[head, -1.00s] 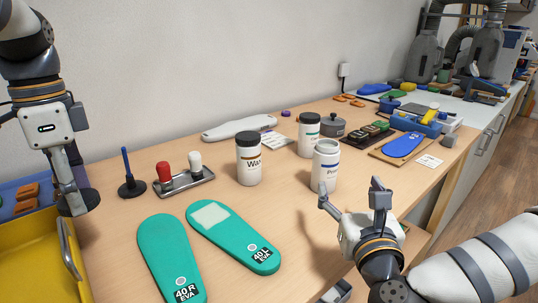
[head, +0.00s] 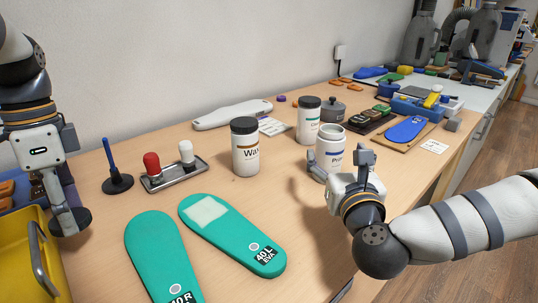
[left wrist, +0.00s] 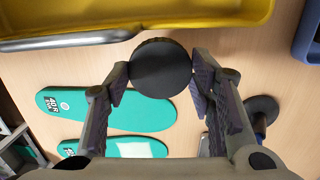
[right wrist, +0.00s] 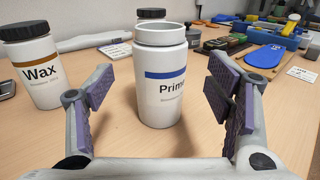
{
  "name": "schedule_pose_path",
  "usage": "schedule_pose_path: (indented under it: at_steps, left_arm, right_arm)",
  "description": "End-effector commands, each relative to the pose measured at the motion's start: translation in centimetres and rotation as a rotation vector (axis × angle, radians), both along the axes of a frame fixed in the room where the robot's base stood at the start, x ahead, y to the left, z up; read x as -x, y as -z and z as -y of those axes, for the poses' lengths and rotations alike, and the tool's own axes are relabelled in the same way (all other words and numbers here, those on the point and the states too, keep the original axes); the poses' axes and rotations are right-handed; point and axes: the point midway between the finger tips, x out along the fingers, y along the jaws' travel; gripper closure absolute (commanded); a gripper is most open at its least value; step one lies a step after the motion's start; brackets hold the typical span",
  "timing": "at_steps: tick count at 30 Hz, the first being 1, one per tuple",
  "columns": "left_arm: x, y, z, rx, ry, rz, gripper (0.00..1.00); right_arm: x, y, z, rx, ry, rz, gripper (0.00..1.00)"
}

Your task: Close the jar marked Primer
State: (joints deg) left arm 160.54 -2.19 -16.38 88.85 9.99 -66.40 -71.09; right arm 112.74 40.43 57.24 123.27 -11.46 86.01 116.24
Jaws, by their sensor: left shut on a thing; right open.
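The white jar marked Primer (head: 331,143), with a blue band, stands upright and open-topped on the bench. In the right wrist view the Primer jar (right wrist: 161,84) is upright between the two purple-padded fingers, with gaps at both sides. My right gripper (head: 341,168) is open and low in front of the jar, not clasping it. My left gripper (head: 62,200) is shut on a round black lid (head: 73,222), held at the left near the yellow tray. The lid fills the gap between the fingers in the left wrist view (left wrist: 160,68).
A Wax jar (head: 245,150) and another lidded white jar (head: 308,118) stand close to the Primer jar. Teal insoles (head: 235,236) lie in front. A metal tray with red and white stoppers (head: 174,174) and a yellow tray (head: 40,275) are at left.

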Motion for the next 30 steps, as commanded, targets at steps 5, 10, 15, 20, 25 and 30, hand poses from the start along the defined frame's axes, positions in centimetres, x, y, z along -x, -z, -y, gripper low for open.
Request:
schedule_pose_path:
  at_steps: [5, 10, 15, 20, 25, 30]
  left_arm:
    - [-0.1, 0.7, 0.0, 0.000, 0.000, -0.011, 0.62]
    - [-0.1, 0.5, 0.0, 0.000, 0.000, -0.008, 0.62]
    - [-0.2, 1.9, 0.0, -0.001, 0.000, -0.029, 0.62]
    - [-0.3, 4.2, 0.0, -0.001, 0.000, -0.063, 0.62]
    - [-0.3, 4.7, 0.0, 0.000, 0.000, -0.071, 0.62]
    - [-0.3, 4.5, 0.0, -0.001, 0.000, -0.068, 0.62]
  right_arm:
    - [-1.0, -0.2, 0.0, 0.000, -0.001, 0.002, 0.26]
    - [-1.0, -0.4, 0.0, 0.000, -0.001, 0.005, 0.26]
    - [-2.3, 0.0, 0.1, 0.000, 0.001, 0.001, 0.26]
    - [-5.0, 0.2, 0.2, 0.000, 0.002, -0.003, 0.26]
    - [-6.2, -0.3, 0.2, -0.001, -0.001, 0.002, 0.26]
    - [-6.2, -0.6, 0.2, -0.001, -0.001, 0.005, 0.26]
